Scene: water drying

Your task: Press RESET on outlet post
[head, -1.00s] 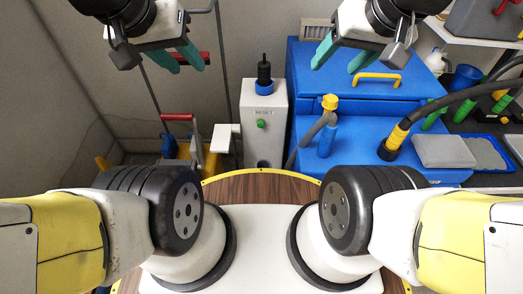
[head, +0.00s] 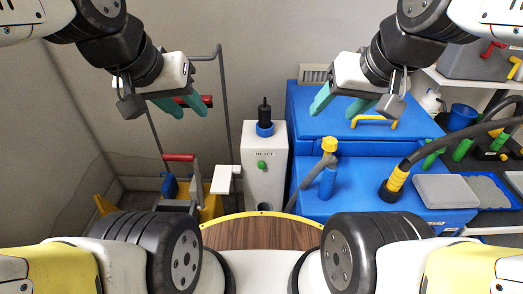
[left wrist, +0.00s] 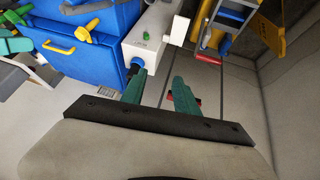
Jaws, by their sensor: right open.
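The outlet post (head: 264,186) is a pale grey box standing at the back centre. Its front carries the word RESET, with a round green button (head: 261,165) below it. A black plug in a blue ring (head: 265,128) sits on top. In the left wrist view the post (left wrist: 159,28) shows tilted at upper centre, with its green button (left wrist: 146,35). My left gripper (head: 179,105) is open and empty, up and to the left of the post. My right gripper (head: 341,103) is open and empty, up and to the right. Neither touches the post.
A blue cabinet (head: 390,160) with a yellow handle and a yellow-capped tap (head: 329,146) stands right of the post. A red-handled yellow cart (head: 210,207) stands to its left. A white bracket (head: 222,180) juts from the post's left side. A wooden-topped edge (head: 250,234) lies in front.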

